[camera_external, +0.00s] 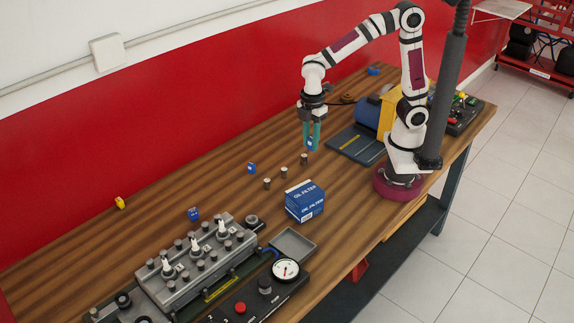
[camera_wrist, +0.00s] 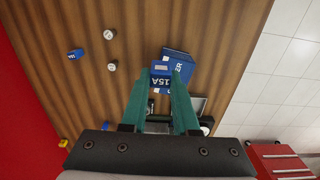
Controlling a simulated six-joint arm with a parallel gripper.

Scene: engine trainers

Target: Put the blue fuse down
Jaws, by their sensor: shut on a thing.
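My gripper (camera_external: 310,138) is above the wooden table, pointing down. It is shut on the blue fuse (camera_external: 311,145), which shows low between the teal fingers. In the wrist view the fingers of my gripper (camera_wrist: 161,90) close on the blue fuse (camera_wrist: 161,83), whose top carries the marking 15A. The fuse appears held above the table, apart from it.
A blue oil filter box (camera_external: 305,203) stands on the table, with several small cylinders (camera_external: 284,172) nearby. Other blue pieces (camera_external: 252,168) and a yellow piece (camera_external: 120,203) lie further left. An engine head (camera_external: 195,262) fills the front left. Bare wood lies between.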

